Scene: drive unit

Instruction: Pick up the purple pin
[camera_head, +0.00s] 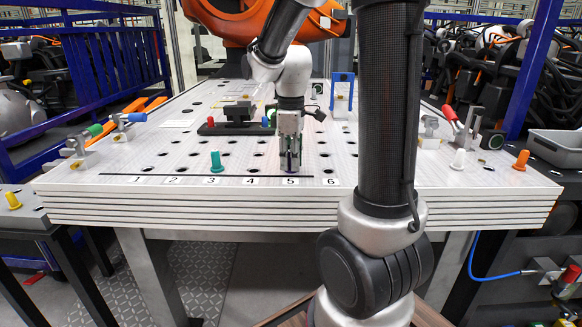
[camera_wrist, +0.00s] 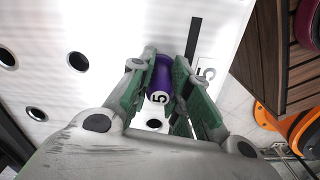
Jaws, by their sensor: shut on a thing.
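The purple pin (camera_wrist: 160,78) stands between the green-padded fingers of my gripper (camera_wrist: 162,90) in the wrist view, with a "5" on its end. In the head view my gripper (camera_head: 290,158) points down at the white perforated table, just above the label "5" (camera_head: 291,181). Only a sliver of the purple pin (camera_head: 291,168) shows between the fingertips there. The fingers are shut on the pin. I cannot tell whether the pin's lower end is still in its hole.
A teal pin (camera_head: 216,162) stands at label 3. A dark block (camera_head: 238,129) with a red and a blue pin is behind. Clamps line both sides.

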